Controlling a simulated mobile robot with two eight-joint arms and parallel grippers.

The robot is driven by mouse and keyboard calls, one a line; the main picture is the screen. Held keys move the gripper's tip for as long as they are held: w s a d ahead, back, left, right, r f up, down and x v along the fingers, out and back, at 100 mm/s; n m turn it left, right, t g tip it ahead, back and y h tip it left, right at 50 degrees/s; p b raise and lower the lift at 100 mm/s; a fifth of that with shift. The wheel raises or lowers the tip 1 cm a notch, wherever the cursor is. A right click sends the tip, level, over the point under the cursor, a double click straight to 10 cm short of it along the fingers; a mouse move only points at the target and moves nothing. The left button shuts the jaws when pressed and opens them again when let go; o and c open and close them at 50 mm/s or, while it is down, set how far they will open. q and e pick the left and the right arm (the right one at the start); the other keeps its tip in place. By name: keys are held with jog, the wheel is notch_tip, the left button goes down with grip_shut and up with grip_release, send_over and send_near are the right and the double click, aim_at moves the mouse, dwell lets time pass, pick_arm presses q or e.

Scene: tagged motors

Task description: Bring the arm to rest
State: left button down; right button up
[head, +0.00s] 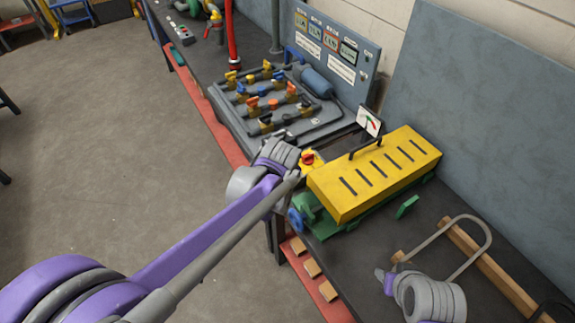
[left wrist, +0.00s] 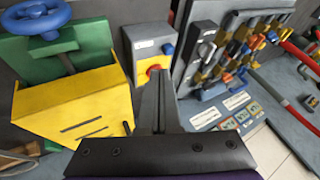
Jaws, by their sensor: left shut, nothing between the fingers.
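My left arm comes in from the left in the head view, and its wrist end (head: 278,155) is over the bench edge, left of a small yellow box with a red button (head: 308,160). In the left wrist view my left gripper (left wrist: 157,85) is shut and empty, with its fingers in front of the red button (left wrist: 153,70). I cannot tell whether they touch it. A grey ribbed and purple part of my right arm (head: 430,298) shows at the lower right of the head view; its finger state is unclear.
A yellow slotted cover (head: 375,172) with a black handle sits on a green machine with a blue handwheel (head: 297,220). A valve manifold (head: 270,98) and grey panel (head: 335,45) stand behind. The floor (head: 110,130) at left is open.

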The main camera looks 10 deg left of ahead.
dwell(0.3)
pick_arm(q)
jog(key=shift+s, duration=0.1)
jog(key=s+a+f+n+g, duration=0.1)
jog(key=s+a+n, duration=0.2)
jog(key=s, duration=0.9)
jog(key=s+a+f+n, duration=0.1)
jog(key=s+a+n, duration=0.3)
jog(key=s, duration=0.9)
jog(key=shift+s+a+n+g, duration=0.2)
jog(key=shift+n+g, duration=0.2)
jog(key=shift+n, duration=0.3)
